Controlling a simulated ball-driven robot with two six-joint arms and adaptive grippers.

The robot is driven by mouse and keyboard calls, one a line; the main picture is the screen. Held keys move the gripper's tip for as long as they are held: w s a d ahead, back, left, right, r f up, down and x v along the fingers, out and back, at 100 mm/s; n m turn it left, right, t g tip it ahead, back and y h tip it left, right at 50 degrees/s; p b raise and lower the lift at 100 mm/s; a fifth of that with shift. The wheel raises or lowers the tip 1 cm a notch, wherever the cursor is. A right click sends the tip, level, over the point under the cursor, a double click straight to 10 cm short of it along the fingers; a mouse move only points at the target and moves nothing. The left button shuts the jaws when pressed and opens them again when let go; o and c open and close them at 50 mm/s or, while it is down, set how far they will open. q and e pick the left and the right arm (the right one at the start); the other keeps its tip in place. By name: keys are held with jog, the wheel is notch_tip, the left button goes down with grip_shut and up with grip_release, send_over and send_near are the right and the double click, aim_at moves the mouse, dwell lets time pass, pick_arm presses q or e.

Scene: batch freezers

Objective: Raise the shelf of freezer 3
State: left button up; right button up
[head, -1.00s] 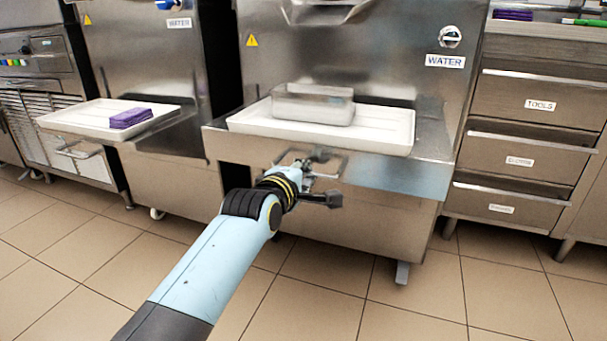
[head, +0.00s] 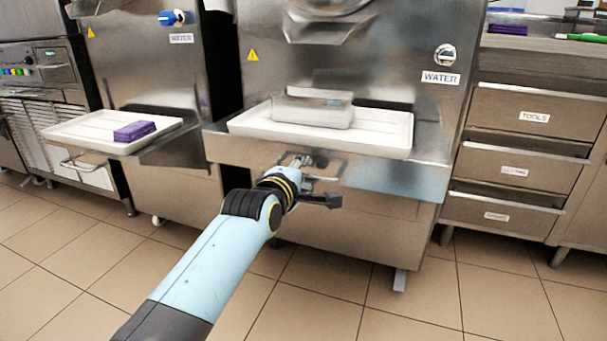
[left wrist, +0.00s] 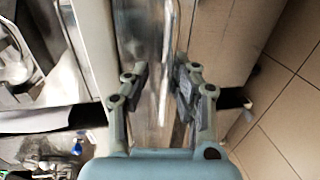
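The freezer in front of me (head: 425,95) carries a shelf (head: 425,178) with a wire handle (head: 328,167) on its front. A white tray (head: 375,147) rests on the shelf, with a clear rectangular pan (head: 315,108) in it. My left gripper (head: 302,163) is at the handle. In the left wrist view, the fingers of my left gripper (left wrist: 161,78) stand on either side of a shiny bar, with a small gap between the tips. My right gripper is out of view.
Another freezer at the left has a shelf with a white tray (head: 82,132) and purple cloths (head: 134,131). A steel drawer cabinet (head: 520,140) stands at the right. The tiled floor (head: 330,310) in front is clear.

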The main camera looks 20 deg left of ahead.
pick_arm(q)
jog(key=shift+o, duration=0.5)
jog(key=v, duration=1.2)
jog(key=shift+f, duration=0.2)
